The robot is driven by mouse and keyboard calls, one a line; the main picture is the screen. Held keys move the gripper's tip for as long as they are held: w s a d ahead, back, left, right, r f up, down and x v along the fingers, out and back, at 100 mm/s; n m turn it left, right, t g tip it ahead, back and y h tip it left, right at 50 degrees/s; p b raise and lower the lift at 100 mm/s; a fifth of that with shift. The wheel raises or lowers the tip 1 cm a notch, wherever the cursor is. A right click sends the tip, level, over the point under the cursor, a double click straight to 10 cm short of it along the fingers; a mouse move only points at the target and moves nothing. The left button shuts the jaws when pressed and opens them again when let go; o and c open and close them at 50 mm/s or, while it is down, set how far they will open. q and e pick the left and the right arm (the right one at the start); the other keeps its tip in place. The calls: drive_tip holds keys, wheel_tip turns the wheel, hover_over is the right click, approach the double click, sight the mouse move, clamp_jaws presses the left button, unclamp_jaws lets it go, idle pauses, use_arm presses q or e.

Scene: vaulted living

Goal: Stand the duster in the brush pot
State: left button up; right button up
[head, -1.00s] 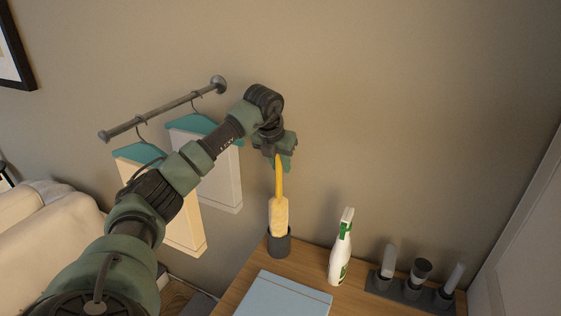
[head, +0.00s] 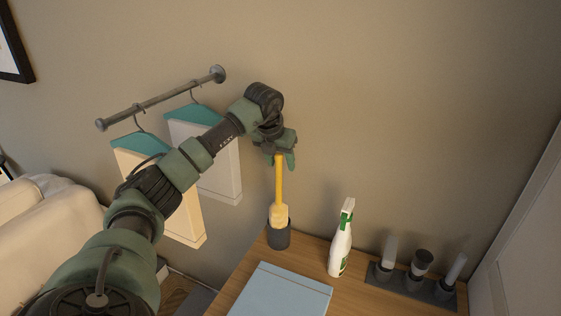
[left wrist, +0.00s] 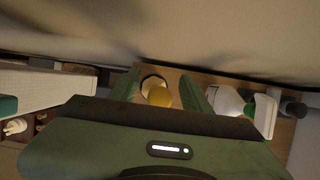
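The duster has a yellow handle (head: 279,182) and a pale yellow fluffy head (head: 279,215). It stands upright with the lower part of its head inside the dark grey brush pot (head: 279,238), at the back left of the wooden table. My left gripper (head: 281,160) is just above, its fingers spread at the top of the handle. In the left wrist view, the duster (left wrist: 159,97) shows between the parted fingers with gaps on both sides, and the pot's rim (left wrist: 153,80) shows behind it. My right gripper is out of view.
A white and green spray bottle (head: 341,240) stands right of the pot. A dark holder (head: 411,284) with several upright items is farther right. A light blue flat box (head: 282,293) lies in front. Hangers with boards hang from a wall rail (head: 160,100) at left.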

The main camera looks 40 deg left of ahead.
use_arm(q)
drive_tip(key=b+v, duration=0.2)
drive_tip(key=v, duration=0.5)
drive_tip(key=shift+b, duration=0.35)
drive_tip(key=shift+s+d+r, duration=0.1)
drive_tip(key=shift+s+r, duration=0.1)
drive_tip(key=shift+r, duration=0.2)
idle(0.4)
